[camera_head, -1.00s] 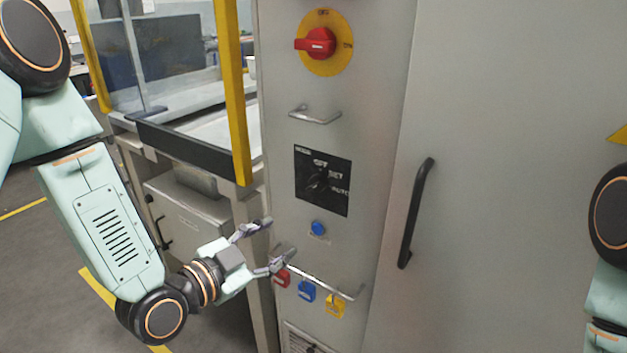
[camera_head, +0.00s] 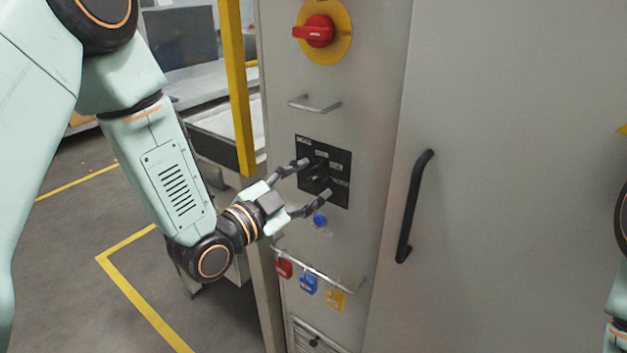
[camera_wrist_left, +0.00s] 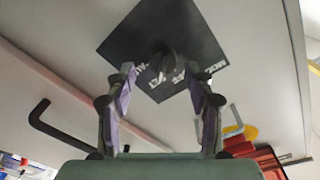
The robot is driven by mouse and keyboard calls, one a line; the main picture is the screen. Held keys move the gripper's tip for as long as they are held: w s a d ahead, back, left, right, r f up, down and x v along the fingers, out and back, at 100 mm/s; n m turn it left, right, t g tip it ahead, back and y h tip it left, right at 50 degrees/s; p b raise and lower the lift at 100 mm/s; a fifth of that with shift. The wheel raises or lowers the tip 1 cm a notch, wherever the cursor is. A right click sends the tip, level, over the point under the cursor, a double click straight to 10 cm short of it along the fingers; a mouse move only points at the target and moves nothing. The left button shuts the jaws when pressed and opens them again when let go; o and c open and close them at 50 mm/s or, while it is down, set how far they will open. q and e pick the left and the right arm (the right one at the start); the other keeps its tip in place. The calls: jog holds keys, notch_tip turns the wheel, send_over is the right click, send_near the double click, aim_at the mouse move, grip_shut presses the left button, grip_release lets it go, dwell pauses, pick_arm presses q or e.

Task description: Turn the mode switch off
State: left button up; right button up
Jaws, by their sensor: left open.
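The mode switch is a dark knob (camera_head: 318,172) on a black square plate (camera_head: 338,199) with white lettering, on the grey cabinet front. My left gripper (camera_head: 317,178) is open in front of the plate, one finger at its left edge and one at its lower part. In the left wrist view the knob (camera_wrist_left: 164,62) shows ahead of the open left gripper (camera_wrist_left: 165,85), with a fingertip to each side below it. I cannot tell whether the fingers touch the plate. The knob's exact setting is too small to read. My right gripper is not in view.
A red rotary switch (camera_head: 314,31) on a yellow disc and a metal handle (camera_head: 315,106) are above. A blue button (camera_head: 320,220) is just below the plate. Red, blue and yellow padlocks (camera_head: 308,285) hang on a lower rail. A black door handle (camera_head: 414,205) is to the right.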

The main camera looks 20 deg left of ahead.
pick_arm(q)
jog(key=shift+w+a+f, duration=0.2)
jog(key=shift+w+a, duration=0.15)
jog(key=shift+w, duration=0.4)
jog(key=shift+d+r, duration=0.15)
jog(key=shift+d, duration=0.45)
jog(key=shift+a, duration=0.45)
jog(key=c, duration=0.5)
jog(key=shift+d, duration=0.25)
jog(key=c, duration=0.4)
jog(key=shift+a, duration=0.1)
grip_shut()
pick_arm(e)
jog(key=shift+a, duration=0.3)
